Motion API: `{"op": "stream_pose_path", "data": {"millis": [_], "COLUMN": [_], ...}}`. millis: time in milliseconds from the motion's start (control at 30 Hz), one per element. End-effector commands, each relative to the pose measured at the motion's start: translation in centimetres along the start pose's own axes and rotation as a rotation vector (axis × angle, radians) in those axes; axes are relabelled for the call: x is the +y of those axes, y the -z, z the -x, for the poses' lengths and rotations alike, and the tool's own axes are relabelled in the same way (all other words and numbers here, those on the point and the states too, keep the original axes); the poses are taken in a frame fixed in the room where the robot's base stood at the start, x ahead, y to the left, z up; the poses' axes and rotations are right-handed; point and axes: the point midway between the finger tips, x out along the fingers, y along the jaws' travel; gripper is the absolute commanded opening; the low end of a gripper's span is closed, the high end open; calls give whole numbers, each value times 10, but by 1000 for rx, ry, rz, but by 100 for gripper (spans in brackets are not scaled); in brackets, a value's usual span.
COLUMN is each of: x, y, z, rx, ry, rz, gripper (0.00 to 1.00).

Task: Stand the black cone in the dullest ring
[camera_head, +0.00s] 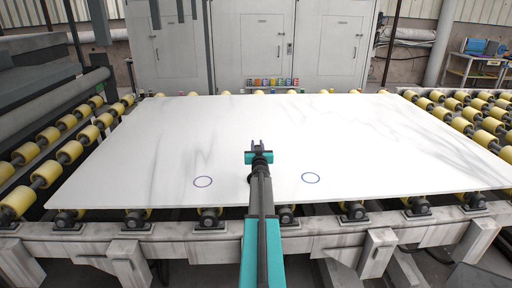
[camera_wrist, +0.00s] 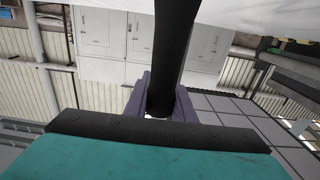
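Two ring outlines lie on the white slab (camera_head: 300,120). The left ring (camera_head: 195,182) is a greyer, duller purple-blue; the right ring (camera_head: 303,179) is a clearer blue. Both look empty. My gripper (camera_head: 258,147) is over the slab, between the rings and farther back. In the wrist view, a long black shape (camera_wrist: 176,45) stands out from the gripper, with dull purple parts (camera_wrist: 185,108) on both sides of its end. I cannot tell whether this is the black cone or part of the gripper. No separate cone shows on the slab.
Rollers (camera_head: 69,152) flank the slab on both sides. Several small coloured items (camera_head: 272,82) sit behind its far edge, before grey cabinets (camera_head: 262,45). The slab around both rings is clear.

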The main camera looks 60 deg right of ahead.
Motion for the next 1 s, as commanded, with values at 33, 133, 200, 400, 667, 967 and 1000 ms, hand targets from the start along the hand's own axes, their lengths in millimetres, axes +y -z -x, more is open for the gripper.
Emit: {"op": "stream_pose_path", "data": {"millis": [33,133,200,400,667,967,1000], "x": [0,0,0,0,0,0,0], "y": [0,0,0,0,2,2,2], "z": [0,0,0,0,4,27,31], "rx": [0,0,0,0,0,0,0], "ry": [0,0,0,0,0,0,0], "rz": [0,0,0,0,0,-1,-1], "gripper": [29,41,41,41,41,41,41]}}
